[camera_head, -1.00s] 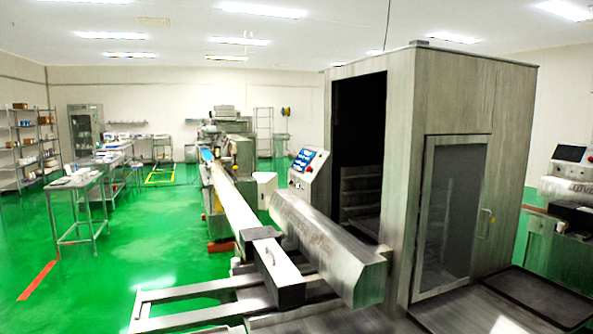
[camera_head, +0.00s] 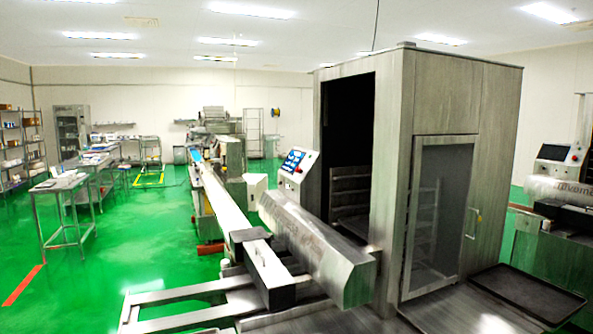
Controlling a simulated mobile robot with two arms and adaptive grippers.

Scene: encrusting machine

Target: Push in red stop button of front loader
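A tilted white control panel (camera_head: 294,168) with a blue screen stands mid-view, left of a tall metal cabinet and behind a long metal housing. Small controls sit below its screen, too small to tell which is a red stop button. A second machine (camera_head: 560,190) at the right edge has a panel with a dark screen (camera_head: 553,152) and small controls beside it. I cannot tell which machine is the front loader. Neither of my grippers is in view.
The tall metal cabinet (camera_head: 390,100) fills the centre right. A conveyor (camera_head: 225,200) and a metal frame (camera_head: 165,315) stand in front. A dark tray (camera_head: 528,292) lies at lower right. Green floor (camera_head: 120,240) is open at left, with tables (camera_head: 62,184) beyond.

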